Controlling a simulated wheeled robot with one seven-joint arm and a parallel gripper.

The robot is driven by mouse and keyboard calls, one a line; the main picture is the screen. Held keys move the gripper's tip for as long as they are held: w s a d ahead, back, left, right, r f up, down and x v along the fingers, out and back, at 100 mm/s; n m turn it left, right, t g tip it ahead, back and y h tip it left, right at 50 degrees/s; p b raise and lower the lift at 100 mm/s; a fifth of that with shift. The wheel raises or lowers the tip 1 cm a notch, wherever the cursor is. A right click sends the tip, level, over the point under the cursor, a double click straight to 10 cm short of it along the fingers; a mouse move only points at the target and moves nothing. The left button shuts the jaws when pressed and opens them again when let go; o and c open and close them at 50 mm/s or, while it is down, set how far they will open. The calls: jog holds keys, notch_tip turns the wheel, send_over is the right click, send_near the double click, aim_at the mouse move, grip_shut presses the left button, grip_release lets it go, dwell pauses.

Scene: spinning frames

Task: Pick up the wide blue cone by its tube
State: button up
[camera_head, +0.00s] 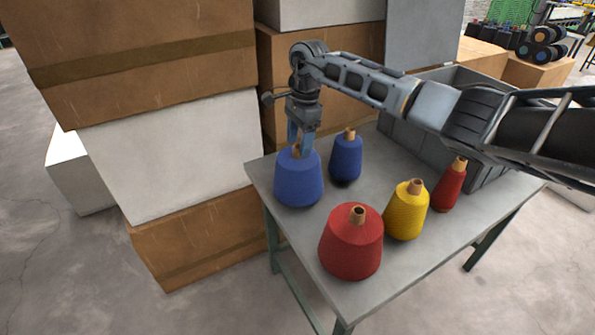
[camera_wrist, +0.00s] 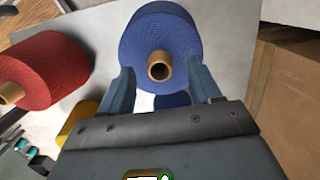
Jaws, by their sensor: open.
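The wide blue cone (camera_head: 298,181) stands upright at the left end of the grey table, its tan tube pointing up. My gripper (camera_head: 299,148) is above it, pointing down, with its fingers around the height of the tube top. In the wrist view the wide blue cone (camera_wrist: 160,38) lies ahead of the open fingers, and its tube (camera_wrist: 160,66) shows between and slightly beyond the fingertips of my gripper (camera_wrist: 160,80). The fingers look apart from the tube. A narrower blue cone (camera_head: 345,158) stands just to the right, behind it; the wrist view shows part of it below the tube.
A wide red cone (camera_head: 351,246), a yellow cone (camera_head: 407,212) and a narrow red cone (camera_head: 449,186) stand on the table (camera_head: 385,272). A grey crate (camera_head: 405,135) is at the back. Stacked boxes (camera_head: 180,160) rise close to the left.

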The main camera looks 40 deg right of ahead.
jog(key=shift+f, duration=0.6)
jog(key=shift+c, duration=0.4)
grip_shut()
dwell(0.4)
jog(key=shift+r, duration=0.15)
